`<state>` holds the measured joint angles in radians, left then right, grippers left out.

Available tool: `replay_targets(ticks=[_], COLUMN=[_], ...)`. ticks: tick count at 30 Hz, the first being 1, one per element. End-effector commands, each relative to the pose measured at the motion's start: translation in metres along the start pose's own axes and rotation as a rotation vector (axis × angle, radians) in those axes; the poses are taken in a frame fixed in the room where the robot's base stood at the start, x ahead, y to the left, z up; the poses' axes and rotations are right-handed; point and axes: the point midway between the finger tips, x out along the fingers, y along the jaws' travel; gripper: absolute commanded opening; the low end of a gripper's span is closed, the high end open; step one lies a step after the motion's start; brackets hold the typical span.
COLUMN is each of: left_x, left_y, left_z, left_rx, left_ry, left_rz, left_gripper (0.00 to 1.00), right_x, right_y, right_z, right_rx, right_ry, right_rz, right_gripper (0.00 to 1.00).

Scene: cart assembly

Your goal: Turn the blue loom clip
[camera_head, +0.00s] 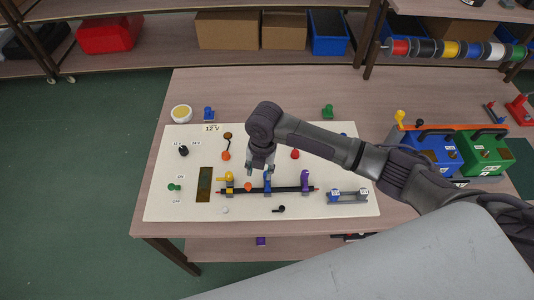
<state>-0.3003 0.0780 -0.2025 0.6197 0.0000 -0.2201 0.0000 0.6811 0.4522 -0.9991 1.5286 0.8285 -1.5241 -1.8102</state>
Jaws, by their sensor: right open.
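The blue loom clip (267,186) stands in the middle of a black loom (286,190) on the white board (330,208). A yellow clip (229,178) is to its left and a purple clip (305,180) to its right. My right gripper (261,170) reaches in from the right and points down, open, right at the top of the blue clip. Its fingers partly hide the clip's upper end, and I cannot tell whether they touch it. My left gripper is not in view.
A grey bracket (347,197) is at the board's right. Blue (433,154) and green (485,151) boxes stand on the table's right. The table's left front is clear.

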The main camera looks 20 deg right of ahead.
Motion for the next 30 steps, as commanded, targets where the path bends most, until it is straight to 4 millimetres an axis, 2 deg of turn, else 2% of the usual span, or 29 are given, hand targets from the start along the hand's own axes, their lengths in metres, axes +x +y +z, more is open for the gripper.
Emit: replay_targets(ticks=[1,3,8,14,29,30], left_x=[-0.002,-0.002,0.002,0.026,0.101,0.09], left_y=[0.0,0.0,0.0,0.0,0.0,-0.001], left_z=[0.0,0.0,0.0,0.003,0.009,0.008], left_rx=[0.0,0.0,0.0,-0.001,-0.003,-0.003], left_ry=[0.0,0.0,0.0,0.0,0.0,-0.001], left_rz=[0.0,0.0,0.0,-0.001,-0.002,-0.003], left_gripper=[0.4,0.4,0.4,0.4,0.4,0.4], right_x=[-0.01,-0.018,-0.021,0.003,0.075,0.064], right_y=[-0.004,-0.009,-0.014,-0.016,-0.021,-0.02], right_z=[0.014,0.025,0.035,0.036,0.037,0.037], right_rx=[-0.066,-0.142,-0.219,-0.224,-0.223,-0.222], right_ry=[-0.011,-0.011,-0.006,-0.005,-0.008,-0.009], right_rz=[-0.027,-0.056,-0.082,-0.082,-0.08,-0.079], right_gripper=[0.44,0.44,0.44,0.44,0.44,0.37])
